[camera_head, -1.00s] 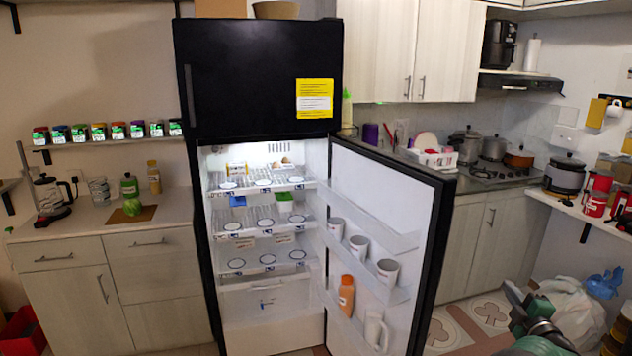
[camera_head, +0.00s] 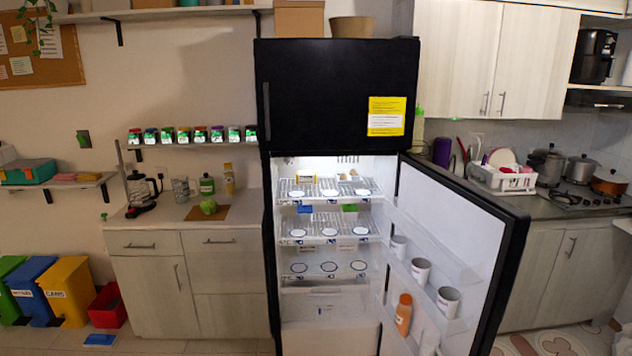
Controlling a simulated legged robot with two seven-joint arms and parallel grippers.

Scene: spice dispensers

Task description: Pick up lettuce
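The black fridge (camera_head: 335,90) stands right of the counter. Its open door (camera_head: 470,230) swings out to the front right. Coloured bins (camera_head: 68,290) stand on the floor at left.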

